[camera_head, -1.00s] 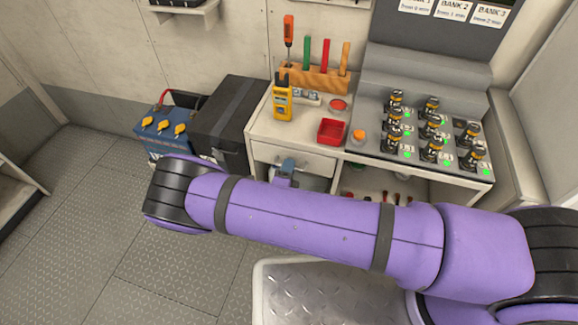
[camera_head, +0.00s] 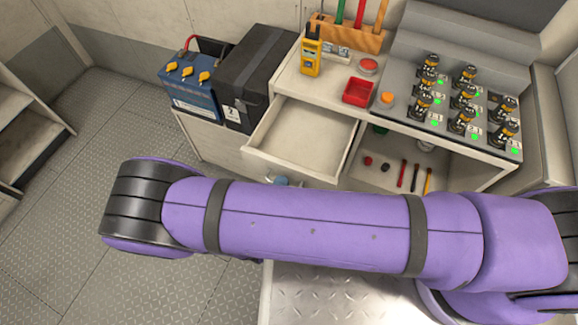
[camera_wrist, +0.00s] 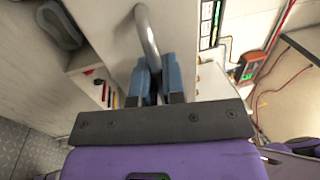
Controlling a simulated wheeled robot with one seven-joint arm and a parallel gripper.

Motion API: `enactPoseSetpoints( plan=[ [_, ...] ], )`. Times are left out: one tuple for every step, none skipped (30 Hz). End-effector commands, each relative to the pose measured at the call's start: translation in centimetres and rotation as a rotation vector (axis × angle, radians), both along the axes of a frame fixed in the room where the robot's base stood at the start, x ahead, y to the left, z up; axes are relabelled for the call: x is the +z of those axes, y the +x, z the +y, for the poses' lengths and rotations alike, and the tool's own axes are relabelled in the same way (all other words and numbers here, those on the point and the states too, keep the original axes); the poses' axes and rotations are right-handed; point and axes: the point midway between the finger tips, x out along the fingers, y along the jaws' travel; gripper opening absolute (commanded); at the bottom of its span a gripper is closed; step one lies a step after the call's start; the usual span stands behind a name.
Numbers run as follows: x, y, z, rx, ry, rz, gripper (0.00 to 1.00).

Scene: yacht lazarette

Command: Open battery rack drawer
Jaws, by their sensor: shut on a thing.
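The battery rack drawer (camera_head: 312,128) is pulled out from the white bench in the head view, and its inside looks empty. Its front panel also shows in the wrist view (camera_wrist: 108,25). The curved metal handle (camera_wrist: 148,38) is between the blue fingers of my gripper (camera_wrist: 158,80) in the wrist view, and the gripper is shut on it. In the head view only a bit of my gripper (camera_head: 282,181) shows at the drawer's front edge.
A blue battery (camera_head: 193,92) and a black box (camera_head: 243,80) stand left of the drawer. A yellow meter (camera_head: 311,52), a red tray (camera_head: 358,91) and several black-and-yellow devices (camera_head: 462,100) are on the bench. An open shelf (camera_head: 385,180) holds small tools. The floor at left is clear.

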Motion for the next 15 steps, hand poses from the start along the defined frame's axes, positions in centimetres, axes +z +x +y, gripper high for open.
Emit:
enactPoseSetpoints(
  plan=[
    [-0.07,-0.55,0.18,0.001,0.001,0.003,0.00],
    [-0.07,-0.78,0.25,0.000,0.000,0.003,0.00],
    [-0.07,-1.03,0.33,0.000,0.000,0.002,0.00],
    [-0.06,-1.16,0.37,-0.001,0.000,0.002,0.00],
    [-0.05,-1.27,0.40,-0.001,0.000,0.001,0.00],
    [-0.05,-1.38,0.44,-0.001,0.000,0.001,0.00],
    [-0.05,-1.43,0.45,-0.001,0.000,0.001,0.00],
    [-0.05,-1.47,0.47,-0.001,-0.001,0.002,0.00],
    [-0.05,-1.49,0.46,-0.001,-0.001,0.002,0.00],
    [-0.05,-1.49,0.46,-0.002,-0.001,0.001,0.00],
    [-0.05,-1.49,0.46,-0.002,-0.001,0.001,0.00],
    [-0.05,-1.48,0.46,-0.002,-0.001,0.001,0.00],
    [-0.06,-1.48,0.46,-0.001,-0.001,0.002,0.00],
    [-0.06,-1.48,0.46,-0.001,-0.001,0.002,0.00],
    [-0.06,-1.47,0.47,-0.001,-0.001,0.002,0.00]
  ],
)
